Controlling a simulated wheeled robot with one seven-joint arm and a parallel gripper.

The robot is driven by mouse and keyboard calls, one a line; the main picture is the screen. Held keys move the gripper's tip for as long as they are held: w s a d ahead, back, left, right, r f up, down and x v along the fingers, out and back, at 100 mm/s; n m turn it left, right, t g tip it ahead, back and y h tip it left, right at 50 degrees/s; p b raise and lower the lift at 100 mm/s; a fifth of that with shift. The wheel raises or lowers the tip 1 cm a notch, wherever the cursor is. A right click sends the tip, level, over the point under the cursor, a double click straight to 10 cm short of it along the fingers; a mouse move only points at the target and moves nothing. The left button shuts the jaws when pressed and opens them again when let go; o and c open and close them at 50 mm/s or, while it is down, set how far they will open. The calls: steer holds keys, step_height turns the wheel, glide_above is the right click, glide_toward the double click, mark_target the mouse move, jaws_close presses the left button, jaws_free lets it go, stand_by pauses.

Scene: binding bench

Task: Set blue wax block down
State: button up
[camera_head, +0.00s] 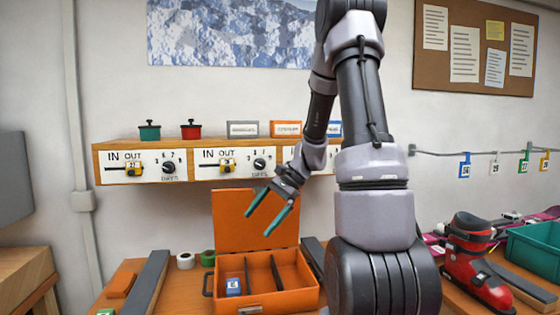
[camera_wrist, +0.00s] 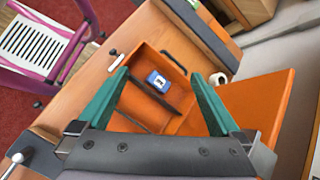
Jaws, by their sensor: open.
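The blue wax block (camera_head: 233,287) lies in the left compartment of an orange box (camera_head: 306,299), and its pale label faces up. In the wrist view the block (camera_wrist: 157,81) shows between the fingers, at the far end of the box, apart from both fingers. My gripper (camera_head: 257,225), with two teal fingers, is open and empty above the box, in front of its raised lid (camera_head: 232,220). Nothing hides the block's top in the wrist view.
Dark dividers (camera_head: 277,273) split the box; the other compartments look empty. White and green rolls (camera_head: 207,258) stand behind left, near a dark bar (camera_head: 147,283). A red boot (camera_head: 476,262) and green bin (camera_head: 537,246) are at right. A dial shelf (camera_head: 190,150) hangs above.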

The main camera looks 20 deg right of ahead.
steer(key=s+a+r+n+t+h, duration=0.1)
steer(key=s+r+n+t+h, duration=0.5)
steer(key=s+r, duration=1)
step_height(320, 180, up, 3)
steer(key=n+t, duration=0.1)
steer(key=n, duration=0.1)
steer(key=shift+n, duration=0.3)
steer(key=shift+w+a, duration=0.1)
